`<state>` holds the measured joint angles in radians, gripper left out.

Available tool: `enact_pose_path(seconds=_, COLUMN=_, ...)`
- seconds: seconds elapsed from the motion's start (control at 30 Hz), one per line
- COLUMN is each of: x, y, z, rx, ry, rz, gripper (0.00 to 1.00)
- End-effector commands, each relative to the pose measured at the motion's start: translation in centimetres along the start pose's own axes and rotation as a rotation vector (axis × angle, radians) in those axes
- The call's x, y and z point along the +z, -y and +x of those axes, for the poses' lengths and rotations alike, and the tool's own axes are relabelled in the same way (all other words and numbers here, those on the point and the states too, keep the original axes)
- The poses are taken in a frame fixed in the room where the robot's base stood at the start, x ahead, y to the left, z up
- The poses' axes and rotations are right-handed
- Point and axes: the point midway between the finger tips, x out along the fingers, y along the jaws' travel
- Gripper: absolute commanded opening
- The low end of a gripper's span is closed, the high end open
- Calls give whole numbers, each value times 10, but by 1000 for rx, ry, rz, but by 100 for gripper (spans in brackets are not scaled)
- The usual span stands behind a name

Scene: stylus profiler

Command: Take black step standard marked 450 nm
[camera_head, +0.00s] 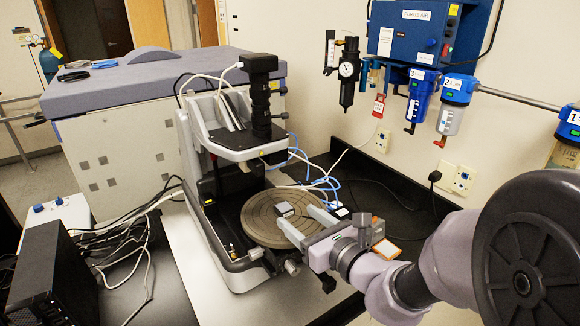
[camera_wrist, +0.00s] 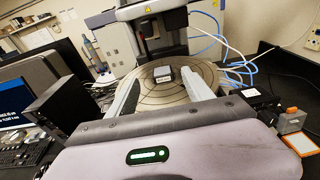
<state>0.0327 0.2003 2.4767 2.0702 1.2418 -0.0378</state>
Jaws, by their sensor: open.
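A small dark block with a pale grey top (camera_head: 284,209) sits on the round grooved stage (camera_head: 258,232) of the profiler. It also shows in the wrist view (camera_wrist: 164,75), with a pale label on its near face. The label is too small to read, so I cannot confirm 450 nm. My gripper (camera_head: 297,214) is open and empty. Its two fingers point at the block over the stage; in the wrist view the block appears between the fingertips, slightly beyond them. I cannot tell the exact gap or height.
The profiler column (camera_head: 261,105) rises behind the stage. A dark block with a white label (camera_wrist: 248,93) lies right of the stage, near an orange-edged pad (camera_wrist: 301,144). Blue tubes (camera_wrist: 232,55) and cables run behind. A black box (camera_head: 50,275) stands at left.

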Motion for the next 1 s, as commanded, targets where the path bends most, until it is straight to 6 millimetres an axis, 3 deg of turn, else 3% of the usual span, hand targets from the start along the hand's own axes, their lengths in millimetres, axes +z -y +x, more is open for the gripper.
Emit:
enact_pose_path(seconds=0.33, x=-8, y=2, z=56, rx=3, ry=-1, rz=-1, gripper=60)
enact_pose_path(seconds=0.6, x=-7, y=2, z=63, rx=1, ry=0, rz=0, gripper=60)
enact_pose_path(seconds=0.9, x=-7, y=3, z=62, rx=1, ry=0, rz=0, gripper=3)
enact_pose_path(seconds=1.0, x=-7, y=3, z=62, rx=1, ry=0, rz=0, gripper=0)
